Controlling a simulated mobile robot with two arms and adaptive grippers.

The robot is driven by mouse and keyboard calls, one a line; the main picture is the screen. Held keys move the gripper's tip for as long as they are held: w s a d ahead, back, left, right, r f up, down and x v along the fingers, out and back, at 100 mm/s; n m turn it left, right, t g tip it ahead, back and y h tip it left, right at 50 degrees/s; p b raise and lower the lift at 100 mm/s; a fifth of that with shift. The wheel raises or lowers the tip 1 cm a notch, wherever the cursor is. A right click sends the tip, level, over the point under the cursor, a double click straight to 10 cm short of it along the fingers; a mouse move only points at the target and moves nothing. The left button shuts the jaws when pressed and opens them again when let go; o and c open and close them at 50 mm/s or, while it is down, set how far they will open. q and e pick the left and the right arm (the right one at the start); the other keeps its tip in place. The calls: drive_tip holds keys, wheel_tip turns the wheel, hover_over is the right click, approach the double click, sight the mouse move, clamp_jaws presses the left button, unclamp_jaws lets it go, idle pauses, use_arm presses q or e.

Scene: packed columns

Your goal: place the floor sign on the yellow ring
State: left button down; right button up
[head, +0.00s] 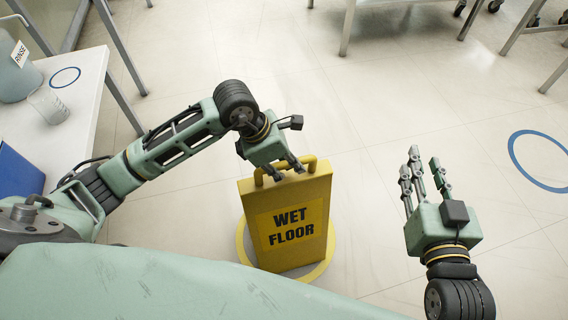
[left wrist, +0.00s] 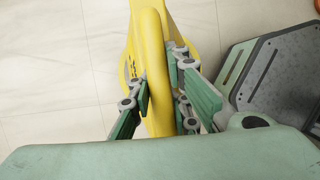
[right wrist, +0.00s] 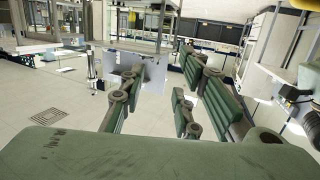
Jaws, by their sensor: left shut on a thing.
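The yellow floor sign (head: 290,222), marked WET FLOOR, stands upright in the head view with a looped handle on top. The yellow ring (head: 241,243) lies on the floor around the sign's base, partly hidden by it. Whether the base touches the floor cannot be told. My left gripper (head: 289,172) is shut on the sign's handle. In the left wrist view the fingers (left wrist: 158,92) close on both sides of the yellow handle (left wrist: 157,50). My right gripper (head: 425,172) is open and empty, raised to the right of the sign.
A white table (head: 75,115) at the left holds a jug (head: 15,70), a beaker (head: 48,106) and a blue box (head: 18,170). A blue ring (head: 542,160) lies on the floor at right. Metal table legs stand at the back. The middle floor is clear.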

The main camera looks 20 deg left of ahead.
drive_tip(key=shift+w+a+r+t, duration=0.15)
drive_tip(key=shift+r+t, duration=0.15)
drive_tip(key=shift+r, duration=0.2)
drive_tip(key=shift+r, duration=0.1)
use_arm(q)
drive_tip(key=c, duration=1.6)
unclamp_jaws()
drive_tip(key=shift+f, duration=0.15)
drive_tip(key=shift+c, duration=0.2)
